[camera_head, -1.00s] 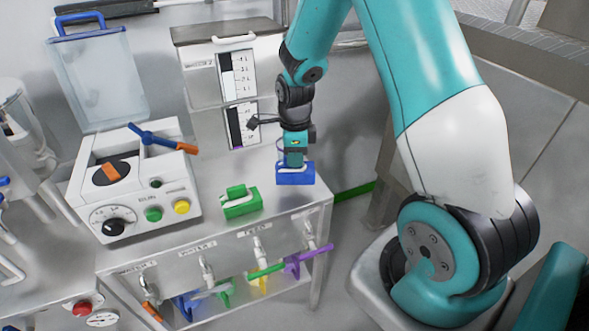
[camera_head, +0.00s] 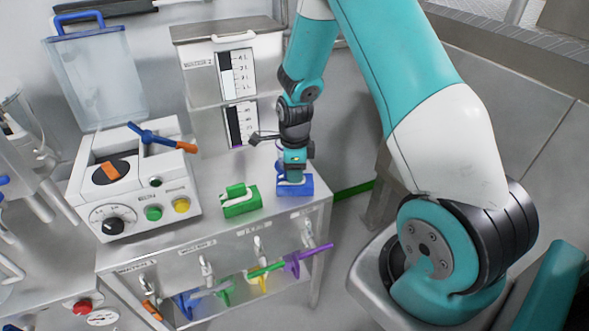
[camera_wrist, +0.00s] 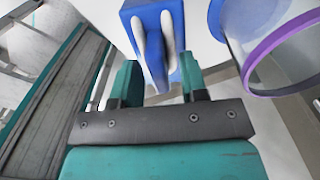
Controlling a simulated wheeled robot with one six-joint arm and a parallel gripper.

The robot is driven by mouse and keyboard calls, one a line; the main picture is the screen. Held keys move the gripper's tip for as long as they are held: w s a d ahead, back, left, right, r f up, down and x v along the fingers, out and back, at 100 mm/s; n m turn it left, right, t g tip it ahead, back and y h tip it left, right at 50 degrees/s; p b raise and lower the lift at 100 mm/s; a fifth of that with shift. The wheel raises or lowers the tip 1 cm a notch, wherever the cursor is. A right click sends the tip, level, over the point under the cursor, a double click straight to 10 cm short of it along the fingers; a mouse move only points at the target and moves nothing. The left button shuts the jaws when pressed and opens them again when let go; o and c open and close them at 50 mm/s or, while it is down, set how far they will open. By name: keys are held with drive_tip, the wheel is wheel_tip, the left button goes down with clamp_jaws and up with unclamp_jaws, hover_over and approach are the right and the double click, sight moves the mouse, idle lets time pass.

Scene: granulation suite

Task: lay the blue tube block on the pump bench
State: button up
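The blue tube block (camera_head: 303,187), with a pale tube across it, sits at the right end of the pump bench (camera_head: 215,235), apparently resting on its top. My gripper (camera_head: 293,178) is right over the block, pointing down. In the wrist view, the blue block (camera_wrist: 136,22) lies just past and between the fingertips of my gripper (camera_wrist: 159,62). The fingers are apart, with gaps seen beside the block's narrow blue ridge. The block's underside is hidden.
A green tube block (camera_head: 240,203) stands just left of the blue one. A white pump unit (camera_head: 135,185) is farther left, and a gauge cabinet (camera_head: 205,80) stands behind. Several taps with coloured handles line the bench front. A purple-rimmed round part (camera_wrist: 262,55) is at the wrist view's right.

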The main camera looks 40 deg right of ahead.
wheel_tip(320, 180, up, 12)
drive_tip(key=s+a+r+n, duration=0.2)
drive_tip(key=a+r+n, duration=0.2)
drive_tip(key=a+n, duration=0.2)
drive_tip(key=s+a+r+n+y, duration=0.2)
drive_tip(key=s+a+r+n, duration=0.2)
drive_tip(key=s+a+n, duration=0.4)
drive_tip(key=s+a+r+n+y, duration=0.2)
drive_tip(key=s+a+n, duration=0.7)
drive_tip(key=n, duration=1)
wheel_tip(320, 180, up, 2)
drive_tip(key=s+b, duration=0.1)
drive_tip(key=s, duration=0.1)
drive_tip(key=shift+s+a+r, duration=0.15)
drive_tip(key=shift+s+r, duration=0.1)
drive_tip(key=shift+s, duration=0.1)
